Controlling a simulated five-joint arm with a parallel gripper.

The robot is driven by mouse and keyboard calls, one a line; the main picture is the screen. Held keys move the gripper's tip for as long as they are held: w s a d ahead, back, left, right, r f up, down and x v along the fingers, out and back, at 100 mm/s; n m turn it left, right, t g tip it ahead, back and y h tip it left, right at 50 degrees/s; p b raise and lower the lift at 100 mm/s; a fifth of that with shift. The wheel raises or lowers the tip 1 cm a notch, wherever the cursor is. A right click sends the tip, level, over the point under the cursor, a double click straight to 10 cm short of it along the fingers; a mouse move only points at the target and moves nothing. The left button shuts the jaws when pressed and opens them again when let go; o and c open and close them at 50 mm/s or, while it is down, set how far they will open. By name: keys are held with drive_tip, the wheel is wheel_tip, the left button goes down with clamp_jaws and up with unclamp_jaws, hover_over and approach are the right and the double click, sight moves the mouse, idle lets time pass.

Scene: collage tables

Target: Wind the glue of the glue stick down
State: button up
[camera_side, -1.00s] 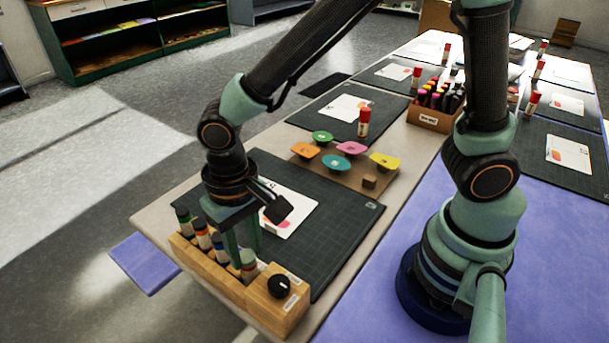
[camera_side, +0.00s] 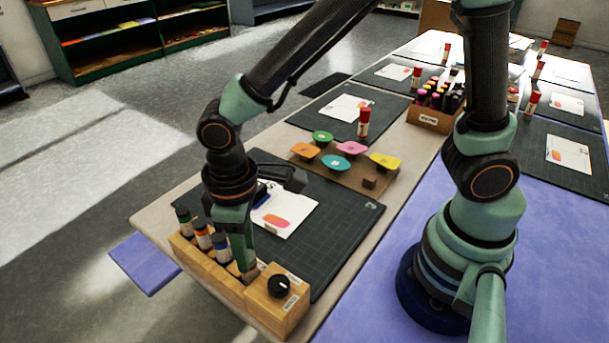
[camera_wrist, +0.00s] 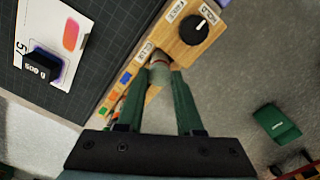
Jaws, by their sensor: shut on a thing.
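The glue stick (camera_wrist: 160,69) stands in the slot beside the knob end of the wooden rack (camera_side: 259,300). In the wrist view its grey-green and white body shows between my fingertips. My gripper (camera_side: 245,261) points down and is shut on it; in the wrist view my gripper (camera_wrist: 160,74) has a finger on each side of the stick. In the side view my fingers hide nearly all of it. I cannot see how far its glue stands out.
The rack carries several dark-capped bottles (camera_side: 202,235) to the left and a black knob (camera_side: 278,286) to the right. A white card (camera_side: 285,222) with a dark stamp (camera_wrist: 42,67) lies behind on the cutting mat (camera_side: 335,222). Coloured knobs and a red-capped stick (camera_side: 364,122) stand farther back.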

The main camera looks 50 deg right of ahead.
drive_tip(key=shift+n, duration=0.3)
drive_tip(key=shift+n, duration=0.9)
drive_tip(key=o, duration=0.8)
drive_tip(key=shift+r, duration=3.05)
